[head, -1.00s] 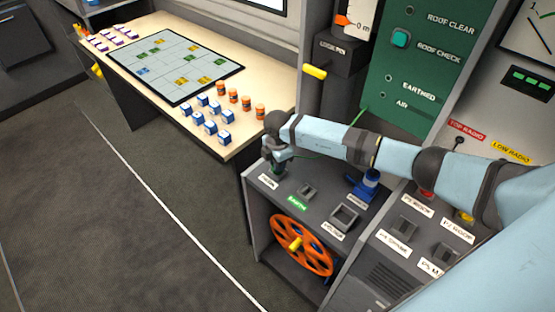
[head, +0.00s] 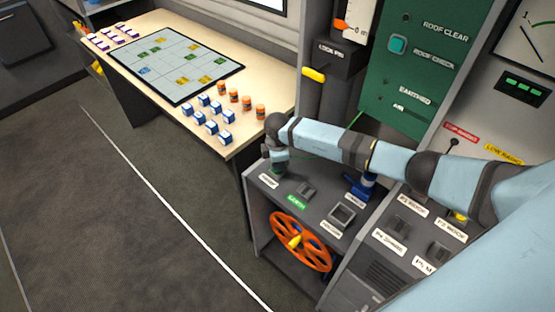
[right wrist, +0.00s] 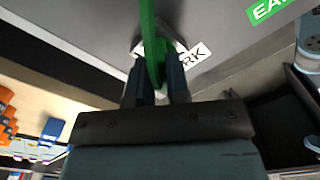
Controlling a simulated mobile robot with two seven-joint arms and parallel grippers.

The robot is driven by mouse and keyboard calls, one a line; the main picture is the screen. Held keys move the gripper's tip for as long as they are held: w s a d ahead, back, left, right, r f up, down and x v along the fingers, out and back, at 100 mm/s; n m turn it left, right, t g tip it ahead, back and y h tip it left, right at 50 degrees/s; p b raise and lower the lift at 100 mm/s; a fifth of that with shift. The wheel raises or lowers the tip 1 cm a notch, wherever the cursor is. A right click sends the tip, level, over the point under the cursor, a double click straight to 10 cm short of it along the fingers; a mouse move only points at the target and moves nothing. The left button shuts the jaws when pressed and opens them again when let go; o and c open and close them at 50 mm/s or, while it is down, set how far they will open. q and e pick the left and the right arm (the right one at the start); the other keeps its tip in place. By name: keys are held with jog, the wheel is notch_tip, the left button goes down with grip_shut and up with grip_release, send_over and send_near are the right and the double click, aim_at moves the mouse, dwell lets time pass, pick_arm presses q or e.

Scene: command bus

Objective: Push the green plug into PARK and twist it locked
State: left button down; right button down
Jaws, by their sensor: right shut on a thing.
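The green plug (right wrist: 151,42) shows in the right wrist view between the two dark fingers of my right gripper (right wrist: 155,82), which is shut on it. The white PARK label (right wrist: 197,55) is right beside the plug and partly covered by it and a finger. In the head view my right gripper (head: 277,160) points down over the far left corner of the grey socket panel, just above the PARK label (head: 268,181). The gripper hides the plug and the PARK socket there. I cannot tell how deep the plug sits or whether it is turned. My left gripper is not in view.
The EARTH socket (head: 307,189) and another open socket (head: 342,215) are on the same panel. A blue plug (head: 362,187) stands behind them under my right forearm. An orange reel (head: 285,226) sits below. The map table (head: 238,146) is close on the left.

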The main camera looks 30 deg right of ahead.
jog(key=shift+f+m, duration=0.1)
jog(key=shift+m, duration=0.3)
jog(key=shift+s+m+p, duration=0.1)
jog(key=shift+m+p, duration=0.4)
jog(key=shift+p, duration=0.15)
jog(key=shift+m, duration=0.5)
jog(key=c, duration=1)
grip_release()
